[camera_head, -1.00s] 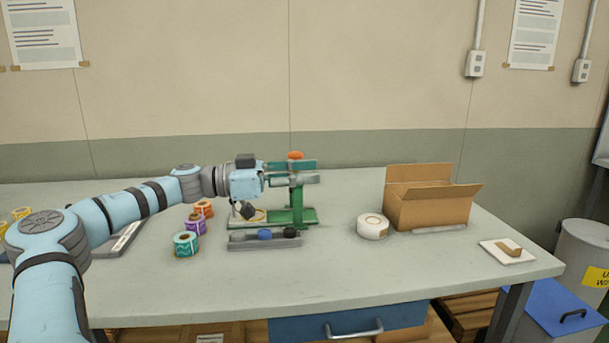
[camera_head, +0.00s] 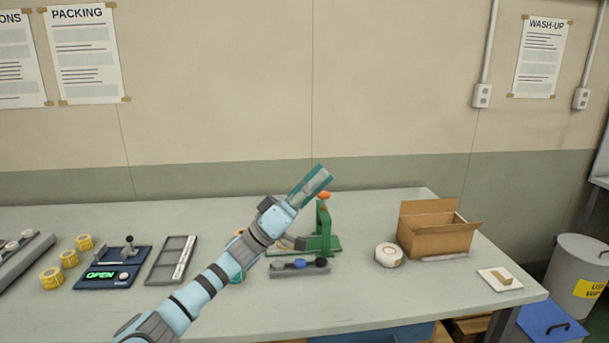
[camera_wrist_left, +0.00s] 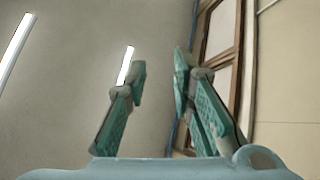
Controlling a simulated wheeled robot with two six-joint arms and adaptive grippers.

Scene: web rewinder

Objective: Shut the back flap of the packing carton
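The packing carton (camera_head: 437,240) is a brown cardboard box at the right of the table. Its back flap (camera_head: 428,207) stands up along the far edge, and another flap sticks outward at its right side. My left gripper (camera_head: 318,176) is in the air left of the carton, pointing up and right, in front of the green stand in the picture and well apart from the carton. The left wrist view shows its two green fingers (camera_wrist_left: 159,78) apart with nothing between them, facing wall and ceiling lights. My right gripper is not in view.
A green stand (camera_head: 323,226) with an orange knob is left of the carton. A white roll (camera_head: 389,254) sits close to the carton's left. A white pad (camera_head: 500,280) with a brown piece lies to its right. The front middle of the table is clear.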

